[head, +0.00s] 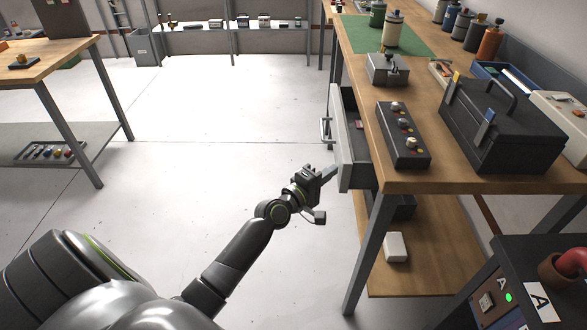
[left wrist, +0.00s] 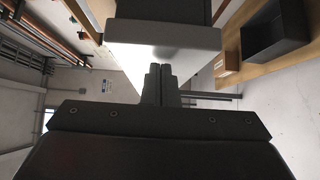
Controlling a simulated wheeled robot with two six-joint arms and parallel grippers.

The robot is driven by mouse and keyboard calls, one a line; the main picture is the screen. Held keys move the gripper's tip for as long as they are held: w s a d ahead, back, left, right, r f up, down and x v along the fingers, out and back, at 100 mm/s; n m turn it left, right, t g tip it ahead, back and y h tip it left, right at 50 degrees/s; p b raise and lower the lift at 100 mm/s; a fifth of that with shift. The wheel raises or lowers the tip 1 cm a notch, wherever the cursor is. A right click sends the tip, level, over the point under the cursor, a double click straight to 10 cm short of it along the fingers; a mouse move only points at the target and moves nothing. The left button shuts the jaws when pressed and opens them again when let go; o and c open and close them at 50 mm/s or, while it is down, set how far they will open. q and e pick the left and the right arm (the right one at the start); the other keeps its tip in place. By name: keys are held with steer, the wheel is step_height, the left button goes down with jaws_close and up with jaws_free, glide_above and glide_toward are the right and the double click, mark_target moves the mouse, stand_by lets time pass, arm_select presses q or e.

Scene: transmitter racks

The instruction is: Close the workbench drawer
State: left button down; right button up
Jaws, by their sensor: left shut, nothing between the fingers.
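The workbench drawer (head: 347,155) is pulled out from the left side of the wooden workbench (head: 440,180). Its pale front panel carries a bar handle (head: 326,130) facing left. My left gripper (head: 331,173) is shut and empty, with its fingertips close to the near end of the drawer front. In the left wrist view the shut fingers (left wrist: 160,80) point toward a grey panel (left wrist: 165,38) that looks like the drawer front. I cannot tell whether they touch it. My right gripper is not in view.
A control box with knobs (head: 403,135) and a black toolbox (head: 505,120) stand on the bench. A lower shelf (head: 400,270) holds a white box (head: 395,247). A bench leg (head: 368,255) stands near my arm. The floor (head: 210,130) left of the drawer is clear.

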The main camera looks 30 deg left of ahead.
mark_target(360, 176)
arm_select(q)
steer(key=w+d, duration=0.1)
steer(key=d, duration=0.1)
steer(key=w+d, duration=0.2)
steer(key=d, duration=0.1)
steer(key=w+d, duration=0.1)
steer(key=d, duration=0.1)
steer(key=shift+w+d+p, duration=0.15)
steer(key=shift+w+p, duration=0.1)
steer(key=shift+p, duration=0.05)
steer(key=shift+d+r, duration=0.1)
steer(key=shift+d, duration=0.05)
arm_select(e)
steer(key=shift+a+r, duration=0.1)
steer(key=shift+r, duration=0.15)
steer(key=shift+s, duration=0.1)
